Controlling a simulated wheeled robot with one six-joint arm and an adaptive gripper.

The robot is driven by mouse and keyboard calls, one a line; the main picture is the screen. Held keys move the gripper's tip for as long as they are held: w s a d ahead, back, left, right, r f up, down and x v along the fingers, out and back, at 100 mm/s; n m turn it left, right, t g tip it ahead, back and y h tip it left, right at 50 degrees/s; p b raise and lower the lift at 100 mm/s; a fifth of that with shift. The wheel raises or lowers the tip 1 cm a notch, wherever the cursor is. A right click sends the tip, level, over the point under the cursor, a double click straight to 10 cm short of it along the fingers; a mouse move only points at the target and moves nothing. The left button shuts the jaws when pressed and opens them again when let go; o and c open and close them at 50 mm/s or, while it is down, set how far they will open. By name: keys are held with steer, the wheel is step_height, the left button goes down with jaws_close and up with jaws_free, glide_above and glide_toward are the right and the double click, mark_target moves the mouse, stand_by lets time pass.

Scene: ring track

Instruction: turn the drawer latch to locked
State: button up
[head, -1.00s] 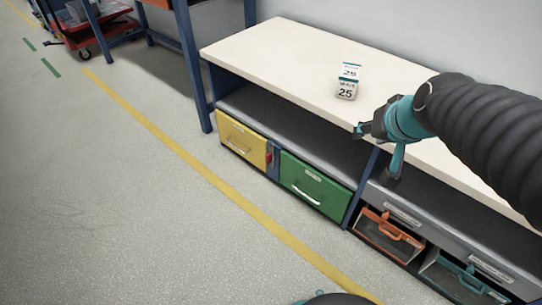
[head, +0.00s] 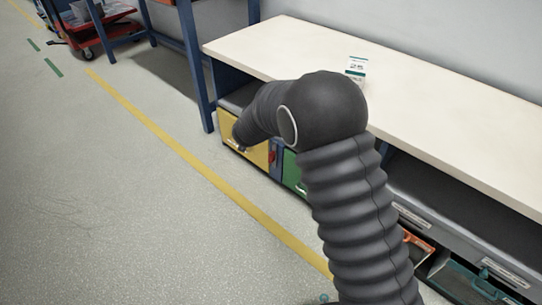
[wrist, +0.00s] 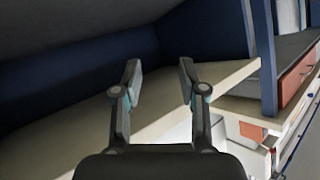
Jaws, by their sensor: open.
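The red latch (head: 272,157) is a small piece on the blue-grey post between the yellow drawer (head: 257,155) and the green drawer (head: 291,172), under the bench. Its exact angle is too small to read. My arm covers part of both drawers in the head view, and my gripper is hidden there. In the wrist view my gripper (wrist: 160,78) is open, with two separate fingers and nothing between them. I cannot clearly make out the latch in the wrist view.
The pale bench top (head: 440,125) holds a white calendar block (head: 356,68). An orange bin (head: 418,243) and a teal bin (head: 470,285) sit at the lower right. The floor (head: 120,200) left of the yellow line is clear. A red cart (head: 105,30) stands far back.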

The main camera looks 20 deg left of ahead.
steer(key=a+f+m+t+h+b, duration=0.1)
steer(key=a+f+m+t+h, duration=0.2)
steer(key=f, duration=0.7)
steer(key=m+t+h+b, duration=0.1)
steer(key=h, duration=0.7)
glide_toward(269, 155)
steer(key=b+x, duration=0.1)
steer(key=x, duration=1)
jaws_close()
